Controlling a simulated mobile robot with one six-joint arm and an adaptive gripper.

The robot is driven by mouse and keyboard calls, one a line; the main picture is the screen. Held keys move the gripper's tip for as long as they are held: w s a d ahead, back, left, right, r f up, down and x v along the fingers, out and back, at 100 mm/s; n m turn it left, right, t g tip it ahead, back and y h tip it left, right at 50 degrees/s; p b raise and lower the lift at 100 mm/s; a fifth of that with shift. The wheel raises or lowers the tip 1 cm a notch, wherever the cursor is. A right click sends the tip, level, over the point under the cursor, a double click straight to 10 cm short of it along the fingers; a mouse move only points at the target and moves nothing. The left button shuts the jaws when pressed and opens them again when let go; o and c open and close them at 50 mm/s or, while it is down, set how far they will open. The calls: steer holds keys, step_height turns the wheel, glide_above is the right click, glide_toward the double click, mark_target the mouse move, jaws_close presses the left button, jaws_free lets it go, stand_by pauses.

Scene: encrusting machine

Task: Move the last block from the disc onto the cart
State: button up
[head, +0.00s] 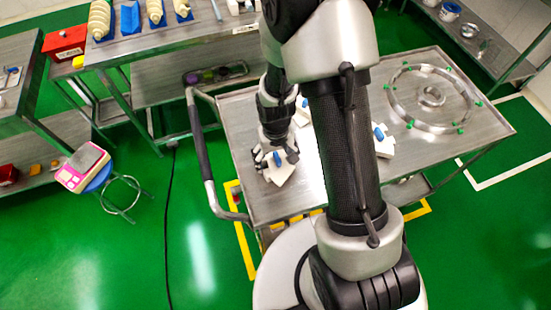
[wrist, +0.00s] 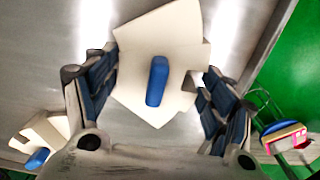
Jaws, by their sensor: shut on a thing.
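My gripper (head: 279,155) is low over the left front part of the metal cart (head: 240,130). It is shut on a cream-white block (head: 278,175) with a blue knob on top. In the wrist view the block (wrist: 180,45) sits between the two fingers, its blue knob (wrist: 157,80) facing the camera. Whether it touches the cart top is hard to tell. A second such block (head: 301,117) is behind, partly hidden by my arm; a third block (head: 386,148) is right of my arm. A metal ring-shaped disc (head: 403,112) with green knobs lies on the cart's right side, bare of blocks.
The cart's curved handle (head: 200,150) rises close left of my gripper. A table with trays of rolls (head: 155,12) stands behind left. A stool with a pink scale (head: 82,167) is at the left. Bare cart top shows between my gripper and the back edge.

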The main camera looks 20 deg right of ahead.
steer(key=shift+r, duration=0.1)
steer(key=shift+f, duration=0.2)
steer(key=o, duration=1.3)
steer(key=shift+r, duration=0.1)
step_height(320, 180, up, 12)
steer(key=p, duration=0.3)
steer(key=shift+p, duration=0.3)
step_height(320, 180, up, 8)
steer(key=r+t, duration=0.1)
glide_above(275, 156)
steer(key=s, duration=0.1)
steer(key=s+r+t, duration=0.3)
steer(key=s+r, duration=1.1)
steer(key=shift+s+r+t, duration=0.25)
steer(key=shift+s+t, duration=0.05)
